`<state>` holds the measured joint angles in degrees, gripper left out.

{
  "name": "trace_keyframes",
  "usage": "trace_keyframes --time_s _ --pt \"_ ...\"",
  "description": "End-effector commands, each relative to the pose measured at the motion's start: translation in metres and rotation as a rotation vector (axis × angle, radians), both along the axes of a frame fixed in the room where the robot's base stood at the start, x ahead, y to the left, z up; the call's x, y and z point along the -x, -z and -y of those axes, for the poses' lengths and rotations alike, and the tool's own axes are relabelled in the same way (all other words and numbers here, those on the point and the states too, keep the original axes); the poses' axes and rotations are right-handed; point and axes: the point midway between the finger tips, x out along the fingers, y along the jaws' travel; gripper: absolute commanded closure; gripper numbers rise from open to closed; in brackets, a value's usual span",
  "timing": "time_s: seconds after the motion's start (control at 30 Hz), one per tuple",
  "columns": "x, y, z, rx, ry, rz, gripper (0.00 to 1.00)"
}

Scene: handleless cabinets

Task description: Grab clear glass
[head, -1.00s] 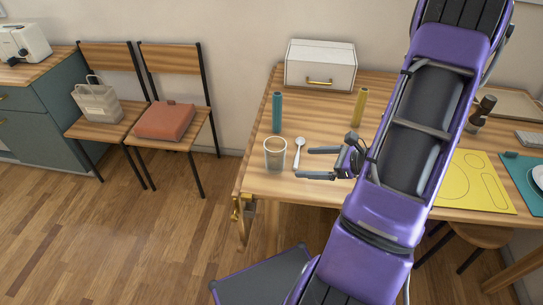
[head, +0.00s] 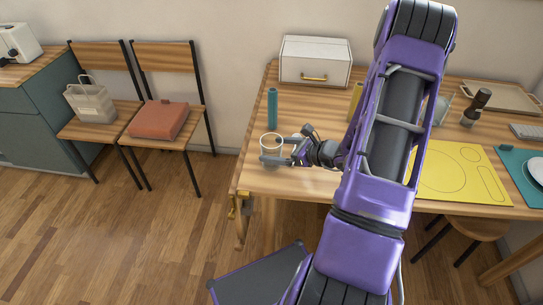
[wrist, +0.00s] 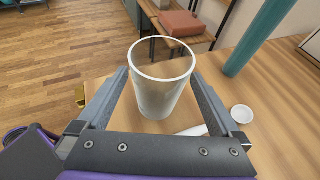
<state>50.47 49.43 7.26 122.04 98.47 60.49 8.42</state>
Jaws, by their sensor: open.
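The clear glass (head: 271,146) stands upright near the left front corner of the wooden table (head: 265,183). In the wrist view the glass (wrist: 161,90) is between my gripper's two fingers, with a gap showing on both sides. My gripper (head: 279,150) is open, its fingers reaching from the right around the glass. In the head view the fingers cover part of the glass's lower side. The wrist view shows the fingertips beside the glass (wrist: 163,75).
A teal cylinder (head: 272,108) stands just behind the glass. A spoon (wrist: 241,115) lies to the right of it, partly hidden by my gripper. A white box (head: 315,60) is at the back. A yellow mat (head: 461,172) lies to the right.

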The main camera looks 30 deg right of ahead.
Motion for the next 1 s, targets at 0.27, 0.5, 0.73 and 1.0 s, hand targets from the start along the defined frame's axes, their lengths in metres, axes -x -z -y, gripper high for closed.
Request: trace_keyframes --time_s 0.27,0.5,0.73,1.0 --pt "-0.026 0.020 -0.018 -0.002 -0.004 0.000 0.00" --pt "-0.037 0.025 -0.024 0.001 -0.001 -0.001 0.00" --pt "-0.037 0.024 -0.024 0.001 -0.001 -0.001 0.23" --pt "-0.037 0.024 -0.024 0.000 -0.001 0.000 0.72"
